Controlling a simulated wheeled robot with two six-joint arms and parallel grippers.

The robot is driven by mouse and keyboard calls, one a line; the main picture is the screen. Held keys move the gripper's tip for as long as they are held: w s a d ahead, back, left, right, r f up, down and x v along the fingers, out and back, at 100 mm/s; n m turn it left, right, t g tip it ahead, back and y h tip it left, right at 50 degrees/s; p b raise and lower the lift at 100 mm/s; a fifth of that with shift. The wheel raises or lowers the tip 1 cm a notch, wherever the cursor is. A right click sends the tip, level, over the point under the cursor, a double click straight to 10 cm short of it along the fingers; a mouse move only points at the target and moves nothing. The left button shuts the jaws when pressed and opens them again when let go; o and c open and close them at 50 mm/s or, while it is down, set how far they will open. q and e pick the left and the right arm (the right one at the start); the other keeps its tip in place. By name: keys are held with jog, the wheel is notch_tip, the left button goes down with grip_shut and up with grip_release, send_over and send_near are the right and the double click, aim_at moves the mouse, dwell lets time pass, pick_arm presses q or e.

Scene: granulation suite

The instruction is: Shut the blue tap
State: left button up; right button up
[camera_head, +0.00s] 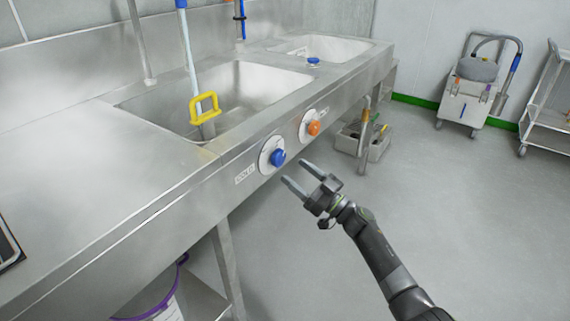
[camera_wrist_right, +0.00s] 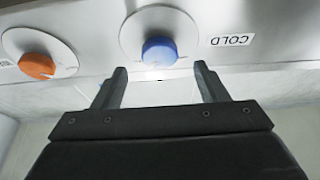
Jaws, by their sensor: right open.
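The blue tap (camera_head: 277,157) is a round blue knob on a white dial plate on the front face of the steel sink unit. A label beside it reads COLD (camera_wrist_right: 232,41). In the right wrist view the blue tap (camera_wrist_right: 159,52) sits just beyond the fingertips, roughly centred between them. My right gripper (camera_head: 299,176) is open and empty, in front of the panel, a little right of and below the knob. The fingers (camera_wrist_right: 161,74) appear apart from the knob. My left gripper is not in view.
An orange knob (camera_head: 313,128) on its own dial is right of the blue one; it also shows in the right wrist view (camera_wrist_right: 37,66).

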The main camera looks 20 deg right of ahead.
aim_at(281, 160)
jog(key=x, duration=0.5)
jog(key=shift+f, duration=0.1)
jog(key=c, duration=1)
